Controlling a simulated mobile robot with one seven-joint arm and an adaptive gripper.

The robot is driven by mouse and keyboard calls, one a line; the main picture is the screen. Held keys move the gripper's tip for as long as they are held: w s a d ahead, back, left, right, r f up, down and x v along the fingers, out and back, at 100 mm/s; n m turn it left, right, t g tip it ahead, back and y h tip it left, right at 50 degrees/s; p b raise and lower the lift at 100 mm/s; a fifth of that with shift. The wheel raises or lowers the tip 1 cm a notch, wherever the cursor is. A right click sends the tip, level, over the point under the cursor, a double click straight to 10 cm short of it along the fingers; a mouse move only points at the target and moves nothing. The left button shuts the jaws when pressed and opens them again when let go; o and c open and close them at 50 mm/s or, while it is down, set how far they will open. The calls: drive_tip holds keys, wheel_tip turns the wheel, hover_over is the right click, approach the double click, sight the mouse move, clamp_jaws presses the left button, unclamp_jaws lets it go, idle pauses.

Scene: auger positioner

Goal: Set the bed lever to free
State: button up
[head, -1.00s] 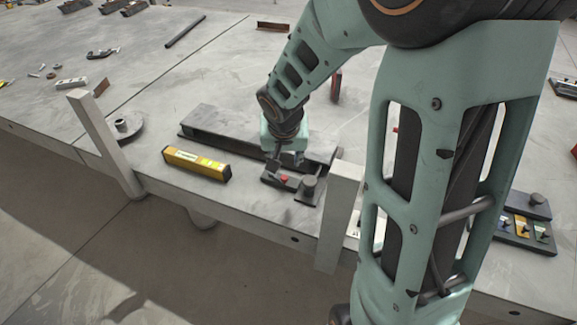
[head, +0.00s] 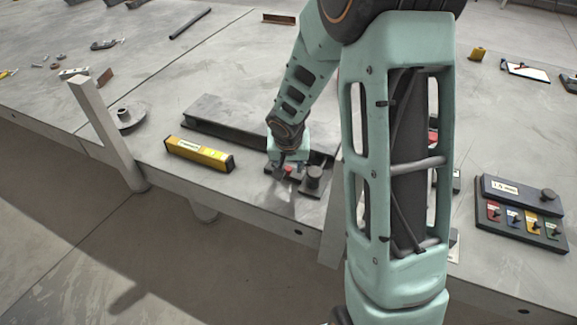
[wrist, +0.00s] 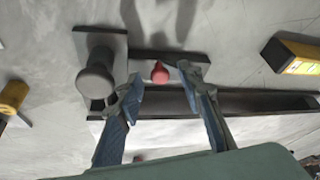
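A small red knob (head: 289,169), which looks like the lever's, sits on a dark fixture near the table's front edge. A dark round post (head: 314,177) stands just right of it. My gripper (head: 287,163) points down at the red knob from above. In the wrist view my gripper (wrist: 161,80) is open, with one fingertip on each side of the red knob (wrist: 160,73) and gaps visible. I cannot tell how deep the fingertips reach. The round post (wrist: 97,73) is left of the fingers there. The lever's markings are not readable.
A dark steel beam (head: 222,120) lies behind the fixture. A yellow spirit level (head: 200,153) lies to the left. An upright grey post (head: 105,130) stands at the table's front edge. A tray with coloured tags (head: 522,228) lies at right.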

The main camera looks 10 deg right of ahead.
drive_tip(key=shift+c, duration=0.6)
clamp_jaws()
